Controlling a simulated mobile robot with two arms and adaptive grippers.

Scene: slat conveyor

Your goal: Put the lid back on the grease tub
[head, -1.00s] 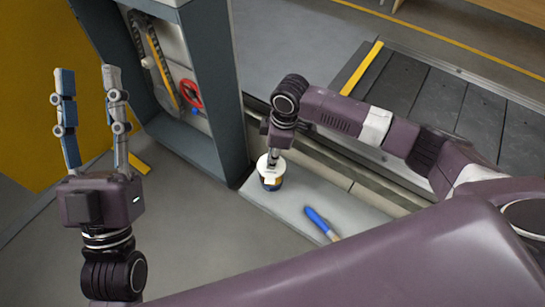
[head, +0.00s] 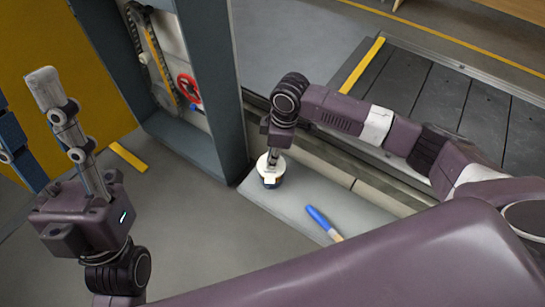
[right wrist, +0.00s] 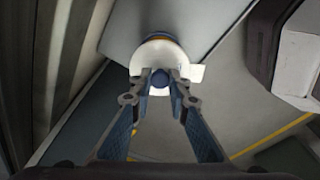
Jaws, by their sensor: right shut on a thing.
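The white round lid (head: 263,166) with a blue knob (right wrist: 160,77) is over the grease tub (head: 272,185), which is blue with a yellow band. In the right wrist view the lid (right wrist: 157,55) covers most of the tub (right wrist: 157,36). I cannot tell whether the lid touches the tub's rim. My right gripper (right wrist: 161,76) is shut on the lid's knob, pointing down in the head view. My left gripper (head: 22,88) is open and empty at the far left, well away from the tub; one finger is partly cut off by the frame.
The tub stands near the far-left end of a grey ledge (head: 305,189). A blue-handled tool (head: 319,217) lies on it to the right. A grey-blue post (head: 212,75) rises close to the left. The slat conveyor (head: 440,98) lies behind my right arm.

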